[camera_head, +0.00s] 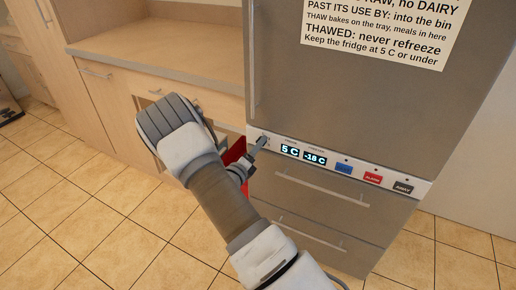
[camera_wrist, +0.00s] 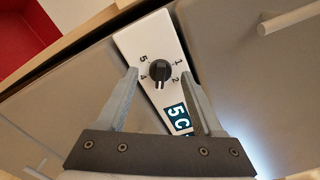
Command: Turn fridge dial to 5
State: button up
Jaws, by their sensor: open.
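The fridge dial (camera_wrist: 160,71) is a round black knob on a white panel, with the numbers 5, 4, 1 and 2 visible around it in the wrist view. Its raised grip runs roughly up and down in the picture. I cannot tell surely which number it points at. My gripper (camera_wrist: 158,78) is open, with one finger on each side of the dial and a visible gap to it. In the head view my gripper (camera_head: 259,144) is at the left end of the control panel (camera_head: 270,140) and the dial is hard to make out.
The panel display (camera_head: 290,151) reads 5 C, beside a second display (camera_head: 315,158) reading -18 C. Blue, red (camera_head: 373,178) and black labelled buttons are farther right. Fridge door handle (camera_head: 252,60) is above, drawer handles below. A wooden counter (camera_head: 160,50) and a red surface (camera_head: 234,152) are left.

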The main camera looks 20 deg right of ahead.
jog(key=shift+w+d, duration=0.25)
jog(key=shift+d, duration=0.05)
grip_shut()
dwell(0.5)
jog(key=m+b, duration=0.6)
jog(key=m, duration=1.7)
jog(key=shift+s+f+m, duration=0.1)
jog(key=shift+m, duration=0.3)
